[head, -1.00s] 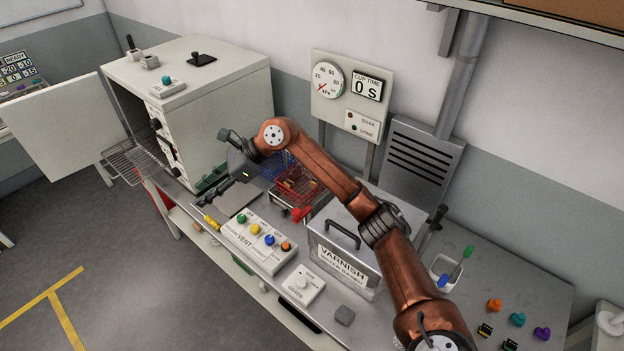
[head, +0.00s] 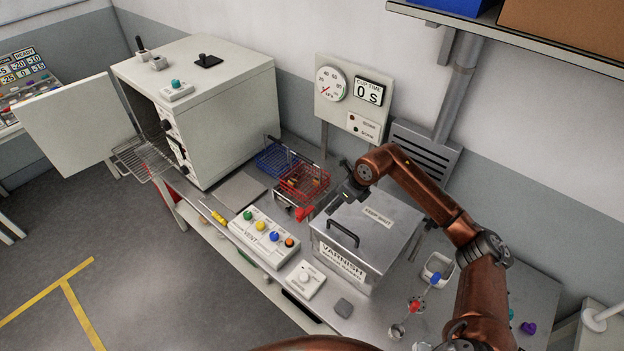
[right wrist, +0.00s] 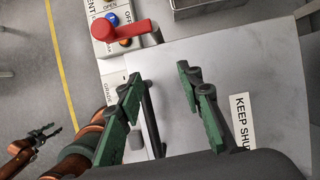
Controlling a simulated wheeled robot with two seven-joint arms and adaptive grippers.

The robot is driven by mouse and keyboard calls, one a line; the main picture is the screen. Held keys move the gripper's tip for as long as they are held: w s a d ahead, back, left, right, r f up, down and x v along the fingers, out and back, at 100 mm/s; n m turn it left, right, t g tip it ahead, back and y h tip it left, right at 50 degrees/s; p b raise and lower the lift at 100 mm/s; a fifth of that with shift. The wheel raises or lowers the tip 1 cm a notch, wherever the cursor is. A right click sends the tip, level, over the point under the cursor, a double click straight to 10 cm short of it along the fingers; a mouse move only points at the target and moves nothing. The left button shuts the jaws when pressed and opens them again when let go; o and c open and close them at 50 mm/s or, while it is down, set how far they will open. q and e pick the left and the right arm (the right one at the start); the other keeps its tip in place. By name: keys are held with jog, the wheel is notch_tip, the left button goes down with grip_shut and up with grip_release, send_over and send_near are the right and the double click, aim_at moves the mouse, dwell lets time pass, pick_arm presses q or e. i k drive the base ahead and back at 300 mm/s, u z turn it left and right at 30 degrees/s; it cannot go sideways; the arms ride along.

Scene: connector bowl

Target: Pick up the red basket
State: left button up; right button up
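The red basket (head: 304,182) is a wire basket with small items in it, beside a blue wire basket in a metal tray on the bench. A red handle-like part (head: 304,213) lies at its near side. It seems to show in the right wrist view (right wrist: 122,29); I cannot tell whether it joins the basket. My right gripper (head: 341,190) is right of the basket, near the varnish box. In the right wrist view its green fingers (right wrist: 159,74) are apart and empty. My left gripper (right wrist: 46,133) is small at the lower left there; its opening is unclear.
The metal varnish box (head: 372,232) with a lid handle stands right of the basket. The vent button panel (head: 262,238) is in front. A white oven (head: 205,100) with open door is left; a gauge panel (head: 350,98) stands behind.

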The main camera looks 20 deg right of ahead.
aim_at(310, 162)
jog(key=i, duration=1)
